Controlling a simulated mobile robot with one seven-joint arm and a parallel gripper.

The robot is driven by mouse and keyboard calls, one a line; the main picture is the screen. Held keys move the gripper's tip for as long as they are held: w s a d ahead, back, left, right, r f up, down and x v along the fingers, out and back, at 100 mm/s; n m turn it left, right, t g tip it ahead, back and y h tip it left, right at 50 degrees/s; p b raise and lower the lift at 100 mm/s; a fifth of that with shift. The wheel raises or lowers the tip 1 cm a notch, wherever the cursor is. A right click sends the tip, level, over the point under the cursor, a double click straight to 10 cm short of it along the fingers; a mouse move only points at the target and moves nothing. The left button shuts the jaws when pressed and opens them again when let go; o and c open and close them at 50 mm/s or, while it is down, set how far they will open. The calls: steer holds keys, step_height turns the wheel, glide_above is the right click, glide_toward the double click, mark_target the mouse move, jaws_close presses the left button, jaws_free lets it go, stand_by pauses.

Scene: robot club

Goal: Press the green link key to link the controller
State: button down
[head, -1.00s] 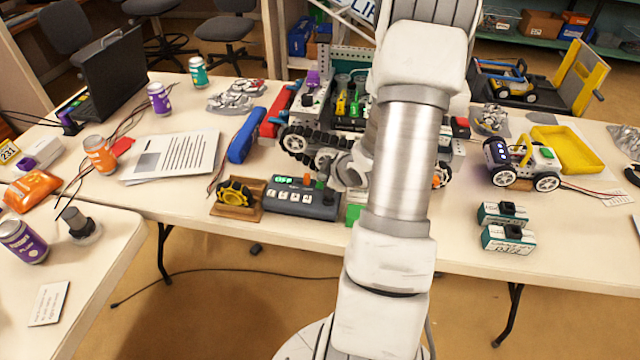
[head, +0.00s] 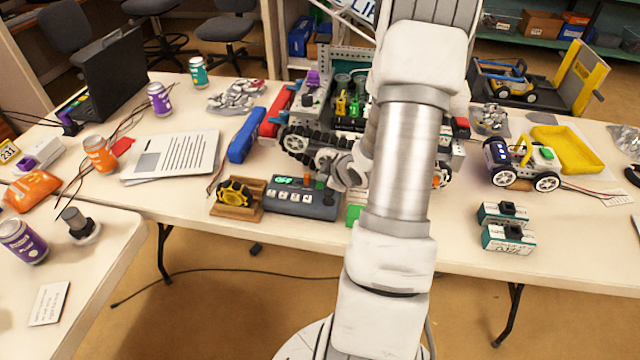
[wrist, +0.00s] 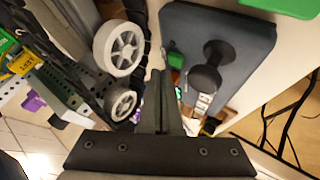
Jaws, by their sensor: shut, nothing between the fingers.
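The controller (head: 300,199) is a dark grey console with a lit green display (head: 284,180) and white keys, near the table's front edge. It also shows in the wrist view (wrist: 235,42) with a black joystick (wrist: 207,75). A small green key (wrist: 176,60) sits beside the joystick, close to a red-orange piece (wrist: 175,76). My gripper (wrist: 159,78) is shut and empty. In the wrist view its fingertips appear just left of the controller's edge and the green key; I see no clear contact. In the head view my arm hides much of the gripper.
A tracked grey robot with white wheels (wrist: 119,48) stands close on the left of my fingers in the wrist view.

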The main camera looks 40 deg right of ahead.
steer(key=shift+f, duration=0.1)
steer(key=shift+f+b, duration=0.35)
steer(key=shift+b, duration=0.1)
steer(key=shift+f+b, duration=0.4)
stand_by(0.6)
steer(key=shift+r, duration=0.1)
steer(key=shift+r+p, duration=0.7)
step_height(320, 180, up, 5)
steer(key=p, duration=0.4)
steer(key=shift+r, duration=0.1)
stand_by(1.1)
